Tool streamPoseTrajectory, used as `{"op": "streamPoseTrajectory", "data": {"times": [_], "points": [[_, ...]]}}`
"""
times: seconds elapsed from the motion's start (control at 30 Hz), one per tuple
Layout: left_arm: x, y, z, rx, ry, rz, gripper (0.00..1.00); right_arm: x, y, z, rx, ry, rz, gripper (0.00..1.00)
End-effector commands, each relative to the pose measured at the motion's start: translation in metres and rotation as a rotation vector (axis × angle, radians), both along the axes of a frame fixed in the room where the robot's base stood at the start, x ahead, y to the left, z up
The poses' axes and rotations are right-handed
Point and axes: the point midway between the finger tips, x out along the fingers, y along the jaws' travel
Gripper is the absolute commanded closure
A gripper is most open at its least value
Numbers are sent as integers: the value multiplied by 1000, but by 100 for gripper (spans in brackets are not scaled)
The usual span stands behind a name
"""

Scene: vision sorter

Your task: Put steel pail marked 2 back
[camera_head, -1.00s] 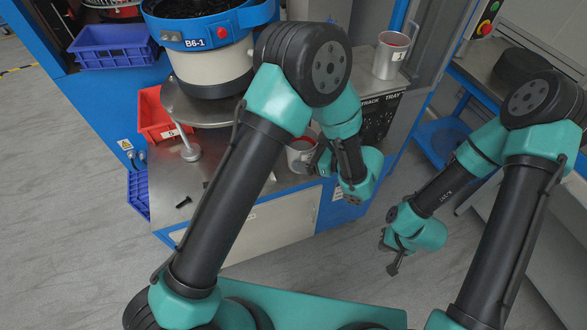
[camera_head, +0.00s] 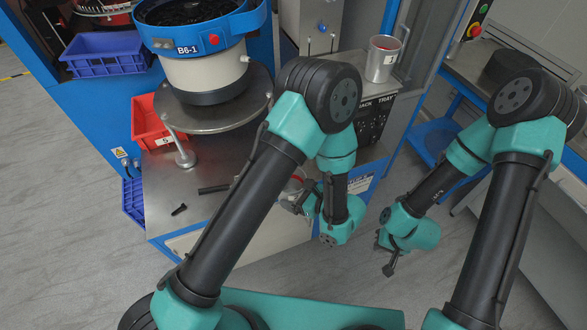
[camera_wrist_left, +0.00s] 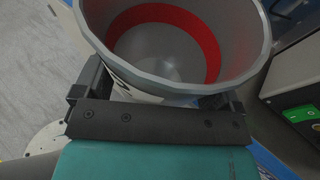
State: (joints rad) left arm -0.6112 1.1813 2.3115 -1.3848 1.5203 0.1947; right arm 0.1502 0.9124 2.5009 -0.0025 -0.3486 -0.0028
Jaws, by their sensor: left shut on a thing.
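My left gripper (camera_head: 299,200) is shut on a grey steel pail (camera_head: 296,184) with a red band inside. In the head view the pail is mostly hidden behind my left arm. In the left wrist view the pail (camera_wrist_left: 165,72) stands between the fingers of my left gripper (camera_wrist_left: 150,100) and looks empty. A dark mark shows at its outer wall, too cut off to read. A second steel pail (camera_head: 383,60) with a small label stands upright on the back right shelf. My right gripper (camera_head: 389,264) hangs over the floor at the right, away from both pails; its jaws are unclear.
A bowl feeder labelled B6-1 (camera_head: 205,70) stands on a round plate above the metal bench (camera_head: 165,225). A red bin (camera_head: 148,125) and blue crate (camera_head: 105,55) are at the left. A dark rod (camera_head: 213,189) and small black part (camera_head: 179,209) lie on the bench.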

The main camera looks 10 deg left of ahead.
Motion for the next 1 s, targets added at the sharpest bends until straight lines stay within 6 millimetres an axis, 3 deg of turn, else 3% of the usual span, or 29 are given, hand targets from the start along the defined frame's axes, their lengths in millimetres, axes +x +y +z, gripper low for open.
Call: {"op": "streamPoseTrajectory", "data": {"times": [0.6, 1.0], "points": [[121, 17, -12, 0, -2, 3, 64, 0, 0, 0, 0, 0, 0, 100], [131, 17, -12, 0, 0, 1, 64, 0, 0, 0, 0, 0, 0, 100]]}}
